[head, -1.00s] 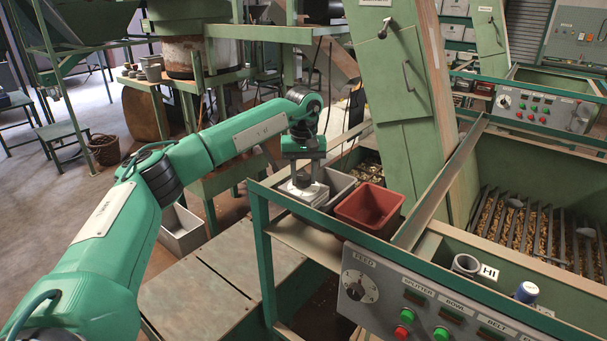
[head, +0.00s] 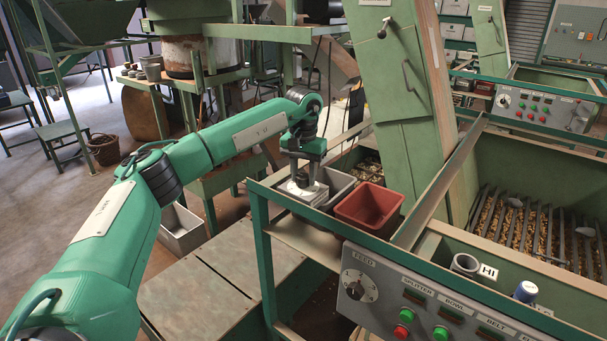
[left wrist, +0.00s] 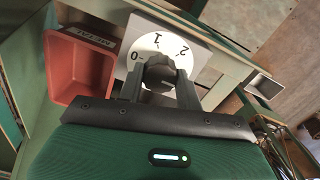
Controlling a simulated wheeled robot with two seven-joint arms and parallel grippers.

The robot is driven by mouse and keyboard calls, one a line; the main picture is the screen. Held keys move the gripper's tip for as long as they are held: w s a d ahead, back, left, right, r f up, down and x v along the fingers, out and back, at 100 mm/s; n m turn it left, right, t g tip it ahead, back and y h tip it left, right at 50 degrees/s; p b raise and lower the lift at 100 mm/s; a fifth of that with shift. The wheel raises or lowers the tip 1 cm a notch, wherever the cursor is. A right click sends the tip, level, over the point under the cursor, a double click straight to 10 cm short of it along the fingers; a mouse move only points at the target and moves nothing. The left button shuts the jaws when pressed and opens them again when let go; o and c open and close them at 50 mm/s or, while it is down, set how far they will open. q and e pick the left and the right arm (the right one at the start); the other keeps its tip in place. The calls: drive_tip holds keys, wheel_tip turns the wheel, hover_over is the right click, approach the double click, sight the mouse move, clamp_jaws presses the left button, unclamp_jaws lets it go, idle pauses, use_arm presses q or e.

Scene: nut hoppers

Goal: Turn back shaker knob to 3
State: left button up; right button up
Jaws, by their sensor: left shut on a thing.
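The shaker knob (left wrist: 158,74) is dark and sits on a white dial plate (left wrist: 200,62) marked 0, 1 and 2; the 3 is hidden or out of sight. My left gripper (left wrist: 160,82) is shut on the knob, one finger on each side. The knob's pointer is not clear to me. In the head view my left gripper (head: 301,180) reaches down onto the pale dial plate (head: 318,195) at the back corner of the green frame. My right gripper is not in view.
A front panel with a FEED knob (head: 359,286) and several buttons is nearer.

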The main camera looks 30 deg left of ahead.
sight(304, 176)
use_arm(q)
drive_tip(key=o, duration=1)
wheel_tip(304, 176, up, 14)
drive_tip(key=b, duration=0.2)
drive_tip(key=shift+b, duration=0.4)
drive_tip(key=shift+f, duration=0.2)
